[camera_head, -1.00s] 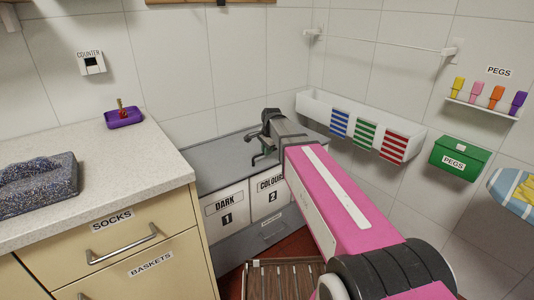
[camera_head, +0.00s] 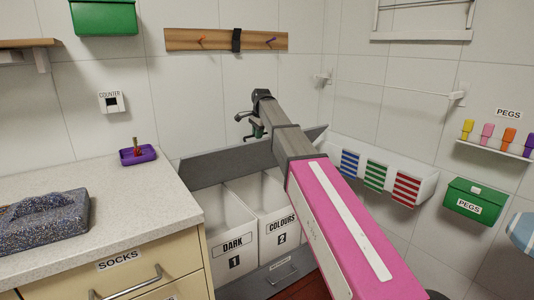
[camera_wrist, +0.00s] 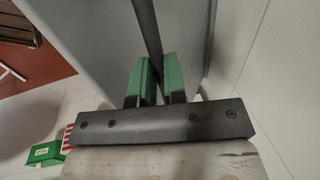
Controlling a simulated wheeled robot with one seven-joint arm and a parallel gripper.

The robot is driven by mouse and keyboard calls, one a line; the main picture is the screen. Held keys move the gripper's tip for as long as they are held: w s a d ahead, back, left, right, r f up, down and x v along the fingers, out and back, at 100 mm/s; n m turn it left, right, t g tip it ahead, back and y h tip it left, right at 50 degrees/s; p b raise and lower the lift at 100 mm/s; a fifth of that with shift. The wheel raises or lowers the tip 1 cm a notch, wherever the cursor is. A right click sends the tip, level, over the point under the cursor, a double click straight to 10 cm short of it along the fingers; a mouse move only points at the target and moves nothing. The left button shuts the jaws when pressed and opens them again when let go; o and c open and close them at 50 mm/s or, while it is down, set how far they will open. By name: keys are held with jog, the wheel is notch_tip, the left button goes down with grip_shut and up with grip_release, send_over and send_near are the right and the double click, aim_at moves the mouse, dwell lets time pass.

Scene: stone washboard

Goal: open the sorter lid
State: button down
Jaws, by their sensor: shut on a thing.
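The sorter's grey lid (camera_head: 222,164) is raised and tilted up at the back in the head view. Below it, the sorter's white bins, DARK (camera_head: 236,243) and COLOURS (camera_head: 281,225), are open at the top. My gripper (camera_head: 255,130) is at the lid's upper edge. In the wrist view, the green fingers of my gripper (camera_wrist: 160,78) are shut on a narrow dark strip of the lid (camera_wrist: 148,32). My arm hides the right part of the sorter and part of the lid.
A counter (camera_head: 150,205) with a speckled block (camera_head: 42,220) and a purple dish (camera_head: 138,155) stands left of the sorter. A hook rail (camera_head: 200,40) hangs above.

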jog(key=w+a+r, duration=0.5)
jog(key=w+a, duration=0.3)
jog(key=w, duration=0.4)
jog(key=shift+a, duration=0.15)
jog(key=shift+w, duration=0.1)
jog(key=c, duration=1.2)
grip_release()
jog(key=shift+o, duration=0.2)
notch_tip(320, 180, up, 11)
jog(key=s+d, duration=0.1)
jog(key=shift+s+d+f, duration=0.15)
jog(key=shift+s, duration=0.2)
